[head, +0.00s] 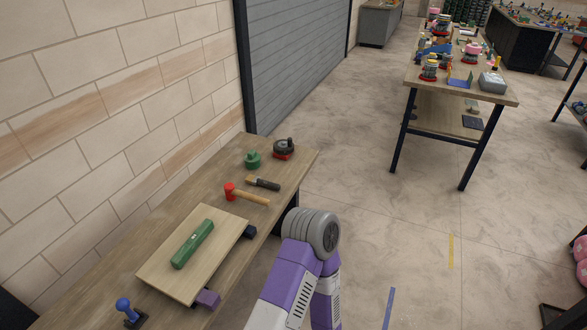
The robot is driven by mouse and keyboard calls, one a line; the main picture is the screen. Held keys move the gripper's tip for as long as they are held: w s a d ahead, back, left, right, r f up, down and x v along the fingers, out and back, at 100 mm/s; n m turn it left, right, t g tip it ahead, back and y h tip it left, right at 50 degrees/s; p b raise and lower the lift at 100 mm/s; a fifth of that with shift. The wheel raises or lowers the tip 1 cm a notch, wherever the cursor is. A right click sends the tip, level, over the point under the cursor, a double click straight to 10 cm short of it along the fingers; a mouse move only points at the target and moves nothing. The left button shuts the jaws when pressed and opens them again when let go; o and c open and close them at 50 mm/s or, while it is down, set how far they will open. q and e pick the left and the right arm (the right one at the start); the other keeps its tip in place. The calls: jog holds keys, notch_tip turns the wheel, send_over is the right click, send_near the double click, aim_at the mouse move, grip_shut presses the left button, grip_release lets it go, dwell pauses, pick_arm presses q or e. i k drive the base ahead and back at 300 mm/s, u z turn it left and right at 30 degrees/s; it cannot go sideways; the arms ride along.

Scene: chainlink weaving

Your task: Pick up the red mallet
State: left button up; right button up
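The red mallet (230,191) lies on its side on the wooden workbench (270,218), near the middle of its length. Its red head is at the left, and its light wooden handle (252,199) points right toward the bench's edge. Nothing is touching it that I can see. One of my arms, purple with a grey joint, rises from the bottom at the bench's right edge, below and right of the mallet. I see no gripper fingers in the head view.
A board (165,262) carrying a green level-like tool (193,244) lies nearer than the mallet. A brush (262,182), a green object (252,160) and a dark red-based tool (284,149) lie beyond it. A blue-knobbed object (125,308) stands front left. A brick wall borders the left.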

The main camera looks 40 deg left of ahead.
aim_at(231, 193)
jog(key=u, duration=0.3)
jog(key=i, duration=1.7)
jog(key=u, duration=1)
